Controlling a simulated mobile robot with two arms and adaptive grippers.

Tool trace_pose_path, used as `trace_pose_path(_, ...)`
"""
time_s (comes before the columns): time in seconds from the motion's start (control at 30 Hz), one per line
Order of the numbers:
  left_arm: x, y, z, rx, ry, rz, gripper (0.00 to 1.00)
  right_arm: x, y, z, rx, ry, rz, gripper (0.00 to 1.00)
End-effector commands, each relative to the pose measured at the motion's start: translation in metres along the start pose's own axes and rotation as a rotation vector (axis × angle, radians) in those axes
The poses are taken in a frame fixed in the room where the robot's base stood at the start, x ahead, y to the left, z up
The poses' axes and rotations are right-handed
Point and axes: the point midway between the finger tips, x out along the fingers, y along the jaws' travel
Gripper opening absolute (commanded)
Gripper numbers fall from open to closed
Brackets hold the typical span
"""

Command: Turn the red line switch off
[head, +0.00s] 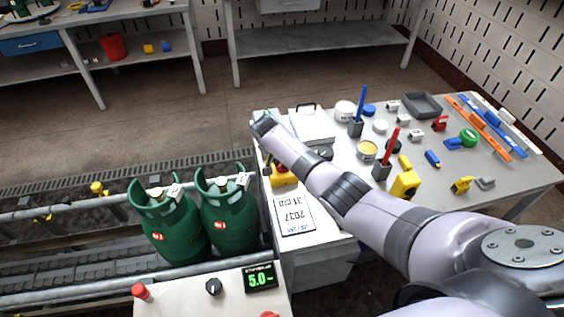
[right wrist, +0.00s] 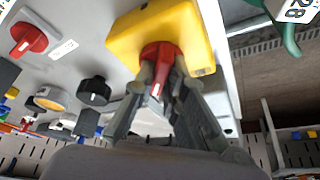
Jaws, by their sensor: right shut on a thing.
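The red switch knob (right wrist: 160,52) sits on a yellow box in the right wrist view (right wrist: 195,25). The yellow box (head: 284,177) also shows in the head view, on the table's left side beside the gas bottles. My right gripper (right wrist: 161,78) is shut on the red knob, with one finger on each side of it. In the head view my right arm reaches across the table, and its gripper is mostly hidden behind the arm near the yellow box. The exact angle of the knob is hard to tell. My left gripper is in neither view.
Two green gas bottles (head: 230,218) stand on the conveyor at left. A front panel has a red button (head: 141,292), a black knob (head: 214,287) and a green display (head: 260,277). Another red knob (right wrist: 29,39) and a black knob (right wrist: 93,91) are near my gripper. Tools crowd the table's right.

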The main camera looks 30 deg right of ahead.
Motion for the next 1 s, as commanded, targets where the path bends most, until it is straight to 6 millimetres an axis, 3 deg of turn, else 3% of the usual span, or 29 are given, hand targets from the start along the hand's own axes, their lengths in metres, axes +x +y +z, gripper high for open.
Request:
trace_pose_path(0.73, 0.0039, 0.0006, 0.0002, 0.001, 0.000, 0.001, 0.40, -0.0002, -0.0003, -0.0011, 0.079, 0.001, 0.031, 0.00)
trace_pose_path(0.77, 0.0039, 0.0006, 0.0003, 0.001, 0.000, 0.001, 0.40, -0.0003, -0.0004, -0.0011, 0.079, 0.001, 0.031, 0.14)
trace_pose_path(1.0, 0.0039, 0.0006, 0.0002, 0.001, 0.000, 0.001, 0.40, -0.0002, -0.0005, -0.0008, 0.077, 0.001, 0.031, 0.30)
